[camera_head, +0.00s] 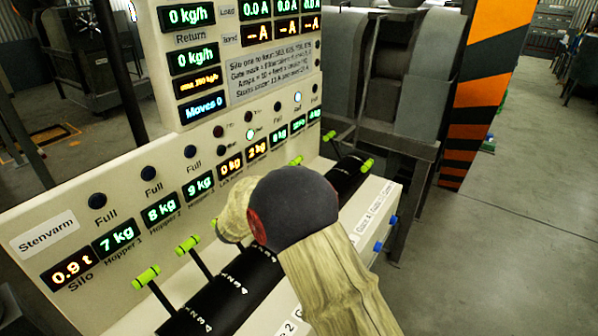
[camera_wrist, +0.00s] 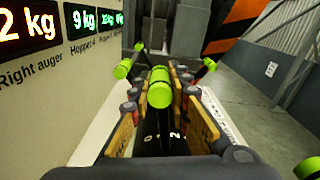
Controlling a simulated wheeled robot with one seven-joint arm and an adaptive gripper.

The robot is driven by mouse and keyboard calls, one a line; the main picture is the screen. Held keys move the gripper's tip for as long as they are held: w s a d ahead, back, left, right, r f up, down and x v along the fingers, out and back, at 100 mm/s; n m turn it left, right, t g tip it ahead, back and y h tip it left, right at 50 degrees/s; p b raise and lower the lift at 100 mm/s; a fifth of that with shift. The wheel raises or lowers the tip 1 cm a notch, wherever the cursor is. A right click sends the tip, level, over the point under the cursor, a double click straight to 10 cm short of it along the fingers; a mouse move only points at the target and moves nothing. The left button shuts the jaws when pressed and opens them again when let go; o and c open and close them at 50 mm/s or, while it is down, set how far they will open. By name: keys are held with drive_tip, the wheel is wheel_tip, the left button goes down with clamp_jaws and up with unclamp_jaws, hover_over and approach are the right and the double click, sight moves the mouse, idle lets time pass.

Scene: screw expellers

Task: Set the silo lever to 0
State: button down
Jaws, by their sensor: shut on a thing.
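Several levers with green handles line the panel's front in the head view. The leftmost green-handled lever (camera_head: 146,277) stands closest to the Silo display (camera_head: 73,268), which reads 0.9 t. Another lever (camera_head: 187,245) stands to its right. In the wrist view, my gripper (camera_wrist: 160,86) has its fingers on either side of a green lever handle (camera_wrist: 159,95) and is shut on it. The Right auger and Hopper 4 displays are nearby on the left. In the head view my arm hides my fingers and that lever.
Black numbered drums (camera_head: 237,287) sit below the levers. Other green handles (camera_wrist: 123,68) stand close ahead of and beside my fingers. The panel wall with displays rises behind the levers. Open grey floor (camera_head: 500,250) lies to the right.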

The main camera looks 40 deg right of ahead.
drive_tip(key=shift+w+a+f+n, duration=0.15)
drive_tip(key=shift+w+n, duration=0.15)
drive_tip(key=shift+w, duration=0.05)
drive_tip(key=c, duration=1.7)
unclamp_jaws()
drive_tip(key=shift+o, duration=0.2)
drive_tip(key=v, duration=1.2)
